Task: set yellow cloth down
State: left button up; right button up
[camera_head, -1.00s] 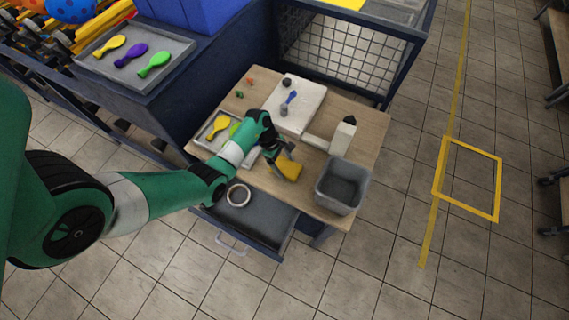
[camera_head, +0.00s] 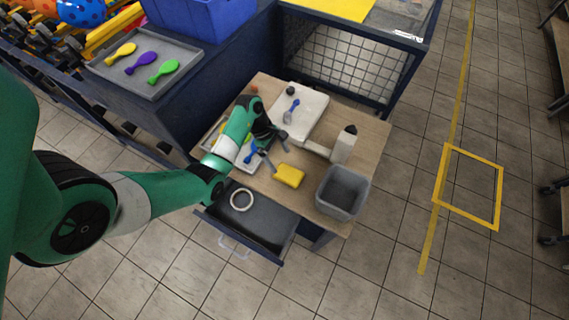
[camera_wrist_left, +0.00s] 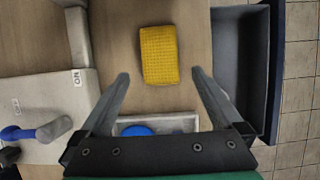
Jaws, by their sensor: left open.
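The yellow cloth (camera_head: 290,175) lies on the wooden table near its front edge, left of the grey bin. In the left wrist view the yellow cloth (camera_wrist_left: 159,55) is a folded, textured block lying flat beyond the fingertips. My right gripper is not in view.
A grey bin (camera_head: 342,192) stands at the table's right front corner. An open drawer (camera_head: 262,222) with a white ring (camera_head: 242,200) juts from the table front.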

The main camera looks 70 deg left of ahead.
pick_arm(q)
jog(key=v, duration=0.3)
jog(key=shift+r, duration=0.15)
